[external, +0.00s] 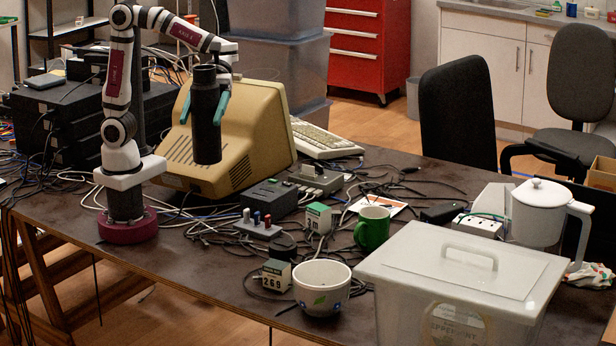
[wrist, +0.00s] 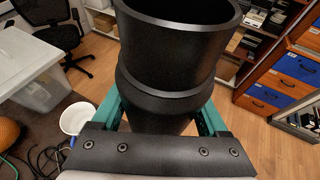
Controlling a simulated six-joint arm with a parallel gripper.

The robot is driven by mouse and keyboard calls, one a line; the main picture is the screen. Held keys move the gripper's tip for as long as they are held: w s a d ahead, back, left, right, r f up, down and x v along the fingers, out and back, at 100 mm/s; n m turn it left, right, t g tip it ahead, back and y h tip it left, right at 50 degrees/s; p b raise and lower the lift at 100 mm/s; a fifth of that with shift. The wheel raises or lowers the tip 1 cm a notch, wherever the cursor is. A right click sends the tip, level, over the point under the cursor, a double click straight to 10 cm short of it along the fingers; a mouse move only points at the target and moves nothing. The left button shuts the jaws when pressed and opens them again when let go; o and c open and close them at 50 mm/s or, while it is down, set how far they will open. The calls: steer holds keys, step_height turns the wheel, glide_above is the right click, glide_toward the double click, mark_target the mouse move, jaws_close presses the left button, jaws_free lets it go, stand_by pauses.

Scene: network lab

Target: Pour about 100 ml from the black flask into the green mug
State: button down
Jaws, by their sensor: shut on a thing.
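The black flask (external: 207,125) is a tall dark cylinder, held upright in the air in front of the beige monitor in the external view. My gripper (external: 205,105) has its green fingers closed around it. In the wrist view the flask (wrist: 180,60) fills the middle, with a green finger (wrist: 112,110) on either side. I cannot see any liquid in it. The green mug (external: 372,228) stands upright on the table, to the right of and below the flask, well apart from it. The mug is not visible in the wrist view.
A white bowl (external: 321,287), two small boxes with numbers, a switch block (external: 258,226) and loose cables surround the mug. A lidded clear bin (external: 450,285) stands in front right of it. A white jug (external: 541,212) is at the right. The table's front left is bare.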

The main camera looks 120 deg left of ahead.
steer(key=w+a+n+t+y, duration=0.8)
steer(key=w+a+n+y, duration=0.35)
steer(key=w+a, duration=0.75)
steer(key=s+a+n+g+y, duration=0.4)
steer(key=a+n+y, duration=0.25)
steer(key=a, duration=0.55)
steer(key=s+a+n+g+y, duration=0.3)
steer(key=a+n+y, duration=0.35)
steer(key=a, duration=0.45)
step_height(320, 180, down, 20)
steer(key=shift+n, duration=0.35)
steer(key=shift+g, duration=0.4)
